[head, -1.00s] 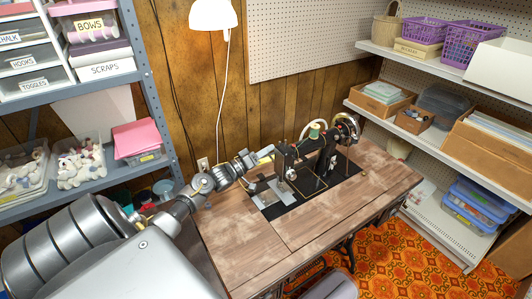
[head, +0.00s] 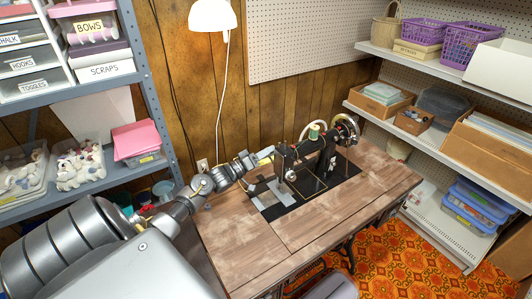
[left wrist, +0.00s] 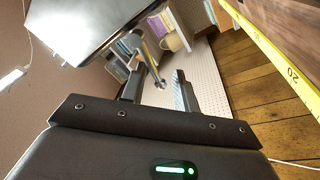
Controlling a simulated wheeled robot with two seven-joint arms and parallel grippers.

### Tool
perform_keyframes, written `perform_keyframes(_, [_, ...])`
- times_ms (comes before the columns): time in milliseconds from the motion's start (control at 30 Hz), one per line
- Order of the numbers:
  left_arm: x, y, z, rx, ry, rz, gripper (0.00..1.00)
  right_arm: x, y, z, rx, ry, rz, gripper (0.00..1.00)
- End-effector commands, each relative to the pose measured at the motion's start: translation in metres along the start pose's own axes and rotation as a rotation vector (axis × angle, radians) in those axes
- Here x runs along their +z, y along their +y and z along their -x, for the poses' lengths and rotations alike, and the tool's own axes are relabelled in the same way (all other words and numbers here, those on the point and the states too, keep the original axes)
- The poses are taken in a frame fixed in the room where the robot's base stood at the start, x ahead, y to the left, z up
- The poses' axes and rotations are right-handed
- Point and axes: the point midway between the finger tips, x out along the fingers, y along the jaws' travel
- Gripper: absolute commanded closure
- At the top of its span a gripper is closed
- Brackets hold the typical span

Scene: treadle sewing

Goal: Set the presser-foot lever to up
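The black sewing machine (head: 326,160) stands on the wooden table. My left gripper (head: 268,161) is at the left end of its head, level with the upper part. In the left wrist view the two fingers of my left gripper (left wrist: 158,92) are apart. A thin metal lever with a rounded end (left wrist: 161,84), apparently the presser-foot lever, shows between them, close to the fingertips. I cannot tell whether a finger touches it. A shiny metal plate (left wrist: 85,25) fills the upper left there. In the head view the lever is too small to make out. My right gripper is not in view.
The wooden table top (head: 250,240) is clear in front of the machine. A yellow measuring strip (left wrist: 270,50) shows in the left wrist view. Shelves with bins stand left, and a white shelf (head: 400,120) with boxes and purple baskets (head: 470,42) stands right. A white lamp (head: 212,16) hangs above.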

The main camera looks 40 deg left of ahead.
Motion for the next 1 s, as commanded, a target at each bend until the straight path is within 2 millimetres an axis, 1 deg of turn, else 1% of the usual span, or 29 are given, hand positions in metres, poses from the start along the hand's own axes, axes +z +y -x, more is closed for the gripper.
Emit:
perform_keyframes(67, [0.001,-0.001,0.004,-0.001,-0.001,0.0,0.7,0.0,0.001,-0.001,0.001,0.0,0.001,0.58])
perform_keyframes(167, [0.001,-0.002,0.017,-0.002,-0.001,0.0,0.7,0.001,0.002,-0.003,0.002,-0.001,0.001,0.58])
perform_keyframes(400, [0.003,-0.002,0.066,-0.003,-0.003,0.0,0.7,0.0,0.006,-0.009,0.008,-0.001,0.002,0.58])
perform_keyframes(600, [0.002,-0.001,0.096,-0.002,-0.003,0.001,0.7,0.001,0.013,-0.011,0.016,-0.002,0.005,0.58])
perform_keyframes(767, [0.001,-0.001,0.107,-0.001,-0.002,0.001,0.7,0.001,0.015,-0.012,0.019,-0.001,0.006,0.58])
perform_keyframes(1000, [0.001,0.0,0.108,0.0,-0.001,0.001,0.7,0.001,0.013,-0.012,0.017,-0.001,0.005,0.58])
